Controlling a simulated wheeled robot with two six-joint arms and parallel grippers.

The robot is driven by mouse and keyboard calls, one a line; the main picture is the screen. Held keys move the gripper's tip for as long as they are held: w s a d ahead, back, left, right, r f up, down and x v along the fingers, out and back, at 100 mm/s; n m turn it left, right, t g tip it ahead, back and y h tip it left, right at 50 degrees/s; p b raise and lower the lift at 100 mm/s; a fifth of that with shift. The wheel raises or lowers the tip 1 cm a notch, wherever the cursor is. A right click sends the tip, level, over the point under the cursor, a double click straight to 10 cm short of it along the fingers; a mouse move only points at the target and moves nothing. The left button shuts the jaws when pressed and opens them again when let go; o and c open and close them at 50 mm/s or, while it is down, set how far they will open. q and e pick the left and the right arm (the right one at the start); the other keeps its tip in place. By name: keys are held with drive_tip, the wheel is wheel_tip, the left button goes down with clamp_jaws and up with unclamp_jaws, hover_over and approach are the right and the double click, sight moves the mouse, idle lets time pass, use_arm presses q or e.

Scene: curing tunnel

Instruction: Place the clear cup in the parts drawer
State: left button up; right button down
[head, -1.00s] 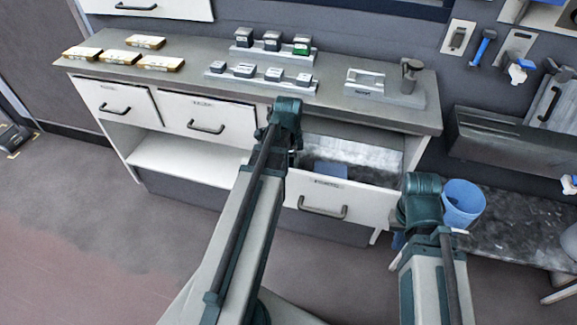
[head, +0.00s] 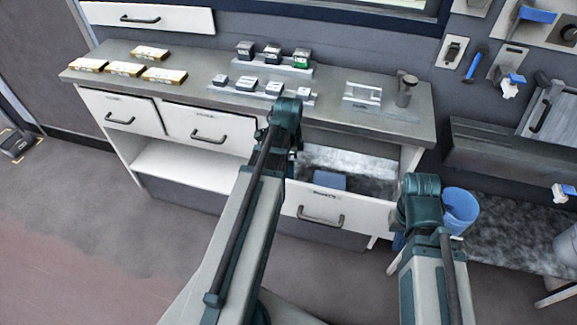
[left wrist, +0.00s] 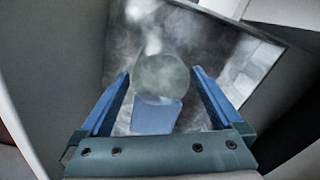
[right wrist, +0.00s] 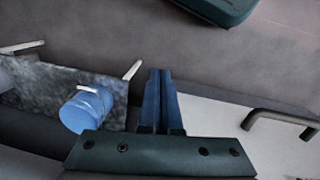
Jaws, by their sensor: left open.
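The clear cup (left wrist: 162,75) shows in the left wrist view as a round, see-through shape between and just beyond my left gripper's fingertips. My left gripper (left wrist: 160,80) is open, its two blue fingers apart on either side, over the open parts drawer (head: 385,163). I cannot tell whether the cup touches the drawer floor. A blue block (left wrist: 157,116) lies in the drawer, partly behind the cup; it also shows in the head view (head: 330,181). In the head view my left arm hides the cup. My right gripper (right wrist: 160,72) is shut and empty, outside the drawer's right end.
A blue bin (head: 460,208) stands on a dark speckled low surface (head: 510,225) right of the cabinet. The worktop (head: 210,62) carries yellow-edged packs, small blocks on racks and a grey fixture. Two closed drawers (head: 120,112) are at the left. Floor in front is clear.

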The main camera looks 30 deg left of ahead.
use_arm(q)
wheel_tip(320, 180, up, 8)
drive_tip(key=p, duration=0.6)
drive_tip(key=shift+f, duration=0.2)
use_arm(e)
wheel_tip(320, 180, up, 8)
drive_tip(key=shift+f, duration=0.15)
